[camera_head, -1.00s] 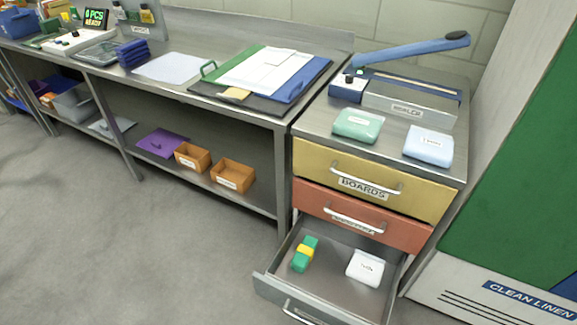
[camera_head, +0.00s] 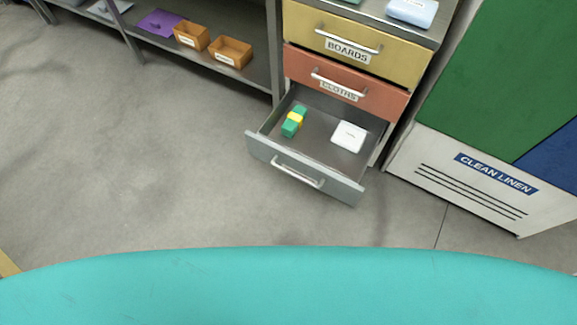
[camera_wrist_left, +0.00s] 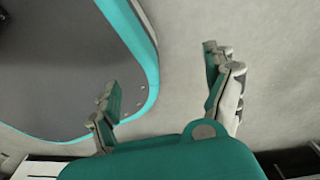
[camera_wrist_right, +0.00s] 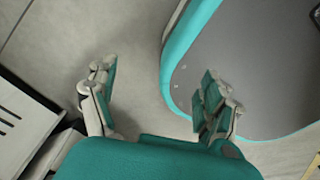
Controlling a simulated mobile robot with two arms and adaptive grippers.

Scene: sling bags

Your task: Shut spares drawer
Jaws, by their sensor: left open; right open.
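The grey bottom drawer (camera_head: 305,170) of the cabinet is pulled well out, with a silver bar handle (camera_head: 297,172) on its front. Its own label is not readable. My left gripper (camera_wrist_left: 165,85) is open and empty in the left wrist view, over bare floor and beside my own base. My right gripper (camera_wrist_right: 155,90) is open and empty in the right wrist view, also over floor beside my base. Neither gripper shows in the head view, and neither touches the drawer.
Above are a shut red drawer (camera_head: 345,80) and a shut yellow boards drawer (camera_head: 355,42). A linen cabinet (camera_head: 470,180) stands close on the right. A bench shelf (camera_head: 259,80) with orange bins (camera_head: 230,52) is at the left. The floor (camera_head: 150,170) before the drawer is clear.

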